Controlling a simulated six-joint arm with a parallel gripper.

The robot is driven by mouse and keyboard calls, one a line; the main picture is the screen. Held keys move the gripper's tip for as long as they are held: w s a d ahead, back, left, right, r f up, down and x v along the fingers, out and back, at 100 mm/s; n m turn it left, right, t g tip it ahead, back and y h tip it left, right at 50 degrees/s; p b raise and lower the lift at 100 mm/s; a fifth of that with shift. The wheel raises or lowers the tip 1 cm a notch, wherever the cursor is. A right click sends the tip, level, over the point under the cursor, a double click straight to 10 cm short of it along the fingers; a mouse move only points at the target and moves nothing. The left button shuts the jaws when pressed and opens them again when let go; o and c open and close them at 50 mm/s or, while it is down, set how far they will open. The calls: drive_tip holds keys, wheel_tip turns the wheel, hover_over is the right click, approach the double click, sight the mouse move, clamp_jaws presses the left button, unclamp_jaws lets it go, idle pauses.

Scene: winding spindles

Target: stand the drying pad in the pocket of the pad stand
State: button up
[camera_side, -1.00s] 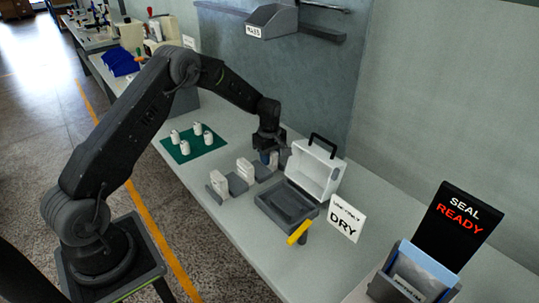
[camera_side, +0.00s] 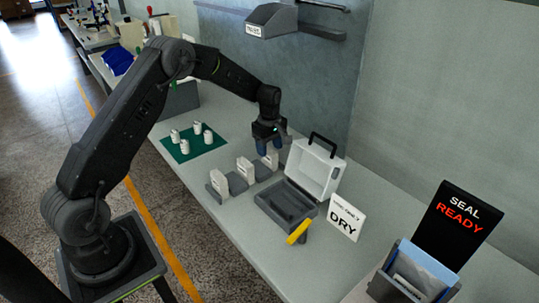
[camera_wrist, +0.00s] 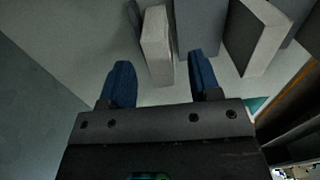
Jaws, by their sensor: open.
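A white upright slab, which looks like the drying pad (camera_wrist: 157,45), stands between and just beyond my fingers in the wrist view, next to a grey block. In the side view this pad (camera_side: 272,157) stands at the back end of a row with grey blocks, which look like the pad stand (camera_side: 263,171). Whether its lower end is inside a pocket is hidden. My gripper (camera_wrist: 160,85) is open and apart from the pad; in the side view my gripper (camera_side: 268,147) hangs just above it. Two similar white slabs (camera_side: 245,170) (camera_side: 219,183) stand nearer the front.
An open white case (camera_side: 318,168) with a dark grey tray (camera_side: 270,207) stands right of the row, close to my gripper. A green mat (camera_side: 182,155) with several white spindles lies left.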

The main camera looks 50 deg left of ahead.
sight(269, 150)
wheel_tip(269, 150, up, 10)
idle(0.3)
drive_tip(key=shift+f, duration=0.1)
